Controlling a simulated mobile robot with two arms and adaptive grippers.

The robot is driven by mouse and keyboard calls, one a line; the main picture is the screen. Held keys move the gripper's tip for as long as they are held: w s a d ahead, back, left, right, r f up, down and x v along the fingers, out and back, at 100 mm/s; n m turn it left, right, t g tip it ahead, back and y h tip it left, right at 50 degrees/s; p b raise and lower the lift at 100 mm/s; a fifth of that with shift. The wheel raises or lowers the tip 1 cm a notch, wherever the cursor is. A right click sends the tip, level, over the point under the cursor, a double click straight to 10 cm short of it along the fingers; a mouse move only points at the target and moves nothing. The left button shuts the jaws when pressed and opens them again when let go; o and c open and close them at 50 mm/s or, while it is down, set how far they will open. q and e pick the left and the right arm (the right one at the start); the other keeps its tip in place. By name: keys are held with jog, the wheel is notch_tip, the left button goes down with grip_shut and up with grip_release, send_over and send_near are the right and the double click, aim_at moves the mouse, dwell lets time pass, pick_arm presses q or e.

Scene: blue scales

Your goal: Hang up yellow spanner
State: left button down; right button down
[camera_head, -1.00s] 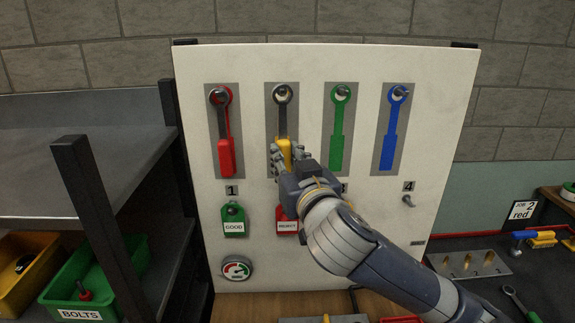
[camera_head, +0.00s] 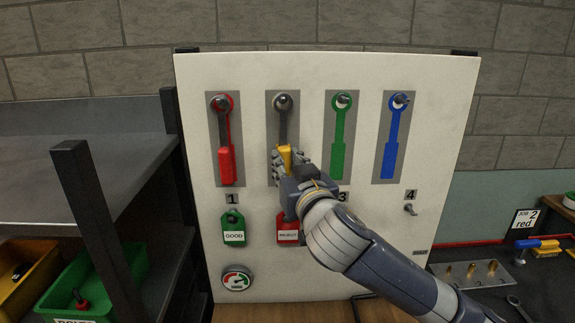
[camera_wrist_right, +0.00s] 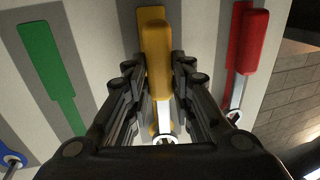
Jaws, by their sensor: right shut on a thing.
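The yellow spanner (camera_head: 285,155) is upright against the white tool board (camera_head: 455,85), in the grey strip second from the left. My right gripper (camera_head: 284,160) is shut on its yellow handle, which also shows in the right wrist view (camera_wrist_right: 157,60) between the fingers (camera_wrist_right: 157,85). Its grey shaft runs up to a ring (camera_head: 282,102) at the peg of that strip. The peg tip shows within the ring; how deep it sits I cannot tell. The fingers hide the lower handle in the head view. My left gripper is out of view.
A red-handled spanner (camera_head: 227,165) hangs at the left strip. Green (camera_head: 338,140) and blue (camera_head: 391,145) outlines with pegs are to the right. Green (camera_head: 233,228) and red (camera_head: 289,230) tags hang below. A dark shelf (camera_head: 90,130) stands left; a bench with tools is right.

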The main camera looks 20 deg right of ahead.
jog(key=c, duration=1.3)
grip_release()
jog(key=shift+s, duration=0.1)
jog(key=s+a, duration=0.2)
jog(key=s, duration=0.4)
jog(key=shift+s+p, duration=0.3)
jog(key=shift+p, duration=0.1)
dwell(0.9)
dwell(1.2)
